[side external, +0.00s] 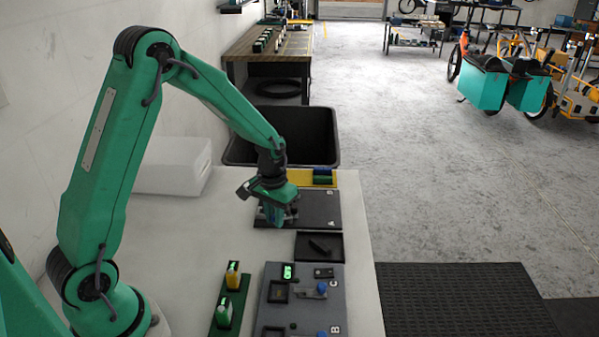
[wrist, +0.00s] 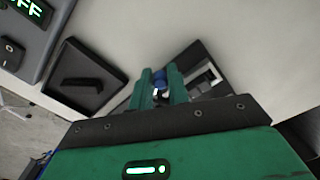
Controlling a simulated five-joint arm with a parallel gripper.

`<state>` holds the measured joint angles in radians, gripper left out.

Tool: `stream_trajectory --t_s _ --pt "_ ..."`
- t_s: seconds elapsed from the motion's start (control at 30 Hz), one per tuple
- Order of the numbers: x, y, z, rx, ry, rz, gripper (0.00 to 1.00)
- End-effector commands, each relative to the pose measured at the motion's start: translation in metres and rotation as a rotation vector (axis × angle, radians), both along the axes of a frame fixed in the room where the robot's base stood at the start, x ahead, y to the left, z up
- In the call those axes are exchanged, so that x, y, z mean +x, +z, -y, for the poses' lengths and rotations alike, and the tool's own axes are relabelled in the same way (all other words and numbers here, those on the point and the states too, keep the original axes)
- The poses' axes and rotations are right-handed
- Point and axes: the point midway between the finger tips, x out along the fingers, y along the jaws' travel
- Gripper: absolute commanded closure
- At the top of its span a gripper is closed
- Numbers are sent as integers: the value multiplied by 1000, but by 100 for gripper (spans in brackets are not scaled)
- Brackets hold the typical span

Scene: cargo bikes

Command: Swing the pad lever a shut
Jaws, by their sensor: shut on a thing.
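My gripper (side external: 278,218) is low over the left part of the dark pad marked A and B (side external: 322,205) in the side external view. The pad (wrist: 193,62) shows partly behind the fingers there. My fingers and wrist hide most of the lever, so its angle cannot be told.
A black tray (side external: 302,254) with a dark bar in it lies just in front of the pad. A yellow strip (side external: 347,178) with blocks and a black bin (side external: 240,150) are behind.

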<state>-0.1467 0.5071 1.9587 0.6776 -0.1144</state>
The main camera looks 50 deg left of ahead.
Motion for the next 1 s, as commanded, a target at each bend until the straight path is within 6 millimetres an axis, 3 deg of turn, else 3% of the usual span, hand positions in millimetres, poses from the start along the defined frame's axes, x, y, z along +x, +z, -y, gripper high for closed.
stream_trajectory --t_s 0.9,0.93,1.0 --pt "9 1 -15 2 8 12 97" --pt "9 1 -15 2 8 12 75" --pt "9 1 -15 2 8 12 67"
